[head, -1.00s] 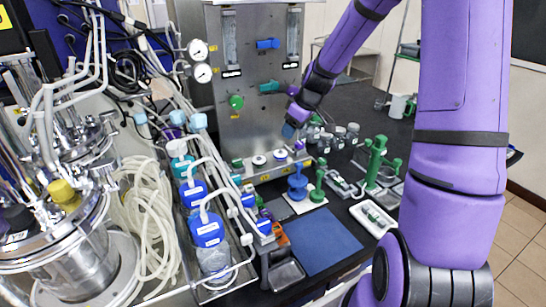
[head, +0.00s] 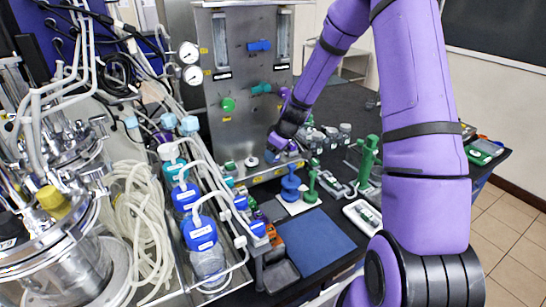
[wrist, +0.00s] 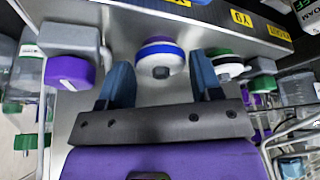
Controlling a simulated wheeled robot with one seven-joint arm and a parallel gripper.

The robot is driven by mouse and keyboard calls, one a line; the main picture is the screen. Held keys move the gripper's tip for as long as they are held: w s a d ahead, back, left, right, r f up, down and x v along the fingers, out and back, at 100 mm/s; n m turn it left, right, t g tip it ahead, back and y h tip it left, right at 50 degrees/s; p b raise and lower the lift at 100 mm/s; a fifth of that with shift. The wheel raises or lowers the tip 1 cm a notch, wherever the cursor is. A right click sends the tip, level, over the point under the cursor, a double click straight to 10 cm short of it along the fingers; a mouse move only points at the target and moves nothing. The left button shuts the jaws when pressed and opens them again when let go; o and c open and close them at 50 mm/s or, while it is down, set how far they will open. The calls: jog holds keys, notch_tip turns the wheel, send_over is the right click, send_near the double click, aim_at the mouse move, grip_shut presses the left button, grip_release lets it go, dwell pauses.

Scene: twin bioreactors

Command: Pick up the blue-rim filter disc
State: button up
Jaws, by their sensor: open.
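A green-rim disc (wrist: 228,66) sits close beside the right finger. A purple-capped part (wrist: 69,73) is left of the left finger. The steel panel (head: 232,130) stands behind. Blue-capped bottles (head: 200,232) and tubing crowd the left. A blue mat (head: 312,243) lies clear in front.

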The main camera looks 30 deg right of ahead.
jog(key=shift+f, duration=0.15)
jog(key=c, duration=0.6)
jog(key=shift+o, duration=0.2)
